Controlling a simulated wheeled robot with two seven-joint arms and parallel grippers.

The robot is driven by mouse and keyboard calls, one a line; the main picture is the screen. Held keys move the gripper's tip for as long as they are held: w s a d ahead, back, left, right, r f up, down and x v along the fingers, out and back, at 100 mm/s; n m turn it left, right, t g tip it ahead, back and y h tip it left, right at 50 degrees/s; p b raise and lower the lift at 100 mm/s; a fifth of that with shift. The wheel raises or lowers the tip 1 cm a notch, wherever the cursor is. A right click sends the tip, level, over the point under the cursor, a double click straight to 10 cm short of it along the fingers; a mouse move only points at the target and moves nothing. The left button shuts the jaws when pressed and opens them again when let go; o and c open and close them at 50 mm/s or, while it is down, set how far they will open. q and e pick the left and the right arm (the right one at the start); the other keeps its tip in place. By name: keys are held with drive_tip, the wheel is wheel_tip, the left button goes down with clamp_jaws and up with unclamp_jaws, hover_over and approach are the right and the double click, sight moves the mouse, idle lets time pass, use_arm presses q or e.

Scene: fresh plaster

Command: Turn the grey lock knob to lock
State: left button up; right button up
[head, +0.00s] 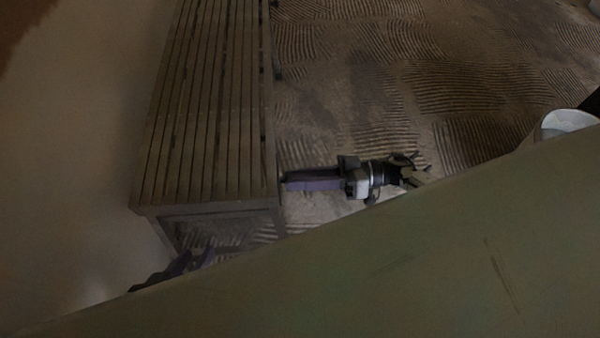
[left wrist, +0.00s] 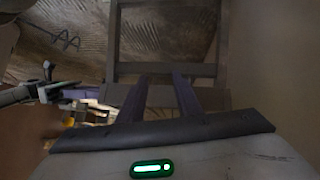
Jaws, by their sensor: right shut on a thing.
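The grey lock knob does not show clearly in either view. A large green panel (head: 330,260) covers the lower right of the head view and hides what lies behind it. My right gripper (head: 286,181) shows beyond the panel's edge, its purple fingers pointing left, close to the bench's end. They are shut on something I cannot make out. It also shows at the left of the left wrist view (left wrist: 88,94). My left gripper (head: 200,255) is partly hidden behind the panel. In the left wrist view its two fingers (left wrist: 161,76) are apart with nothing visible between them.
A slatted bench (head: 205,110) stands along the wall at left; its frame (left wrist: 165,69) shows beyond my left fingers. A white bucket (head: 570,121) is partly hidden at the right. A dark spiral tool (left wrist: 62,40) lies on the ridged floor. Floor beyond my right arm is clear.

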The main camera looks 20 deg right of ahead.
drive_tip(key=m+p, duration=0.2)
drive_tip(key=m, duration=1.2)
drive_tip(key=shift+r, duration=0.1)
idle(0.4)
drive_tip(key=o, duration=1.1)
drive_tip(key=shift+c, duration=0.2)
drive_tip(key=b+v, duration=0.1)
drive_tip(key=v, duration=0.9)
